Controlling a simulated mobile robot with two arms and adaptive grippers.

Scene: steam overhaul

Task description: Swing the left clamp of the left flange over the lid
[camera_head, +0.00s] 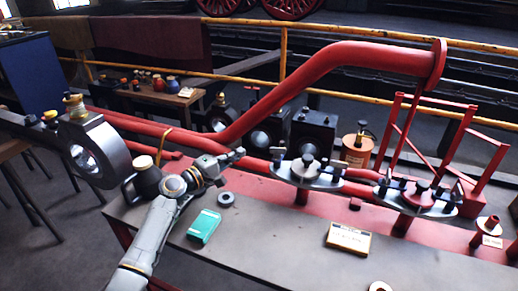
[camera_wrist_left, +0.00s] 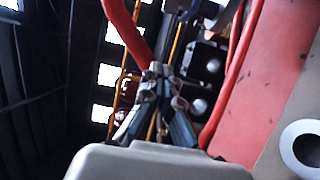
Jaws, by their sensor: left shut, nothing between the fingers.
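The left flange (camera_head: 289,178) is a grey oval plate on a red post, with a round grey lid (camera_head: 307,171) on it. Its left clamp (camera_head: 278,154) is a small dark piece standing at the plate's left edge. Another dark clamp piece shows at the lid's right. My left gripper (camera_head: 239,153) is shut and empty, left of the left clamp with a gap between them. Its closed fingers also show in the left wrist view (camera_wrist_left: 156,72), where I cannot make out the clamp. My right gripper is in neither view.
A second flange (camera_head: 438,210) with a red lid stands to the right. Thick red pipes (camera_head: 385,56) run behind. On the bench (camera_head: 285,238) lie a green box (camera_head: 204,226), a grey ring (camera_head: 226,199) and a yellow-edged box (camera_head: 348,239). A dark pot (camera_head: 147,179) stands beside my left arm.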

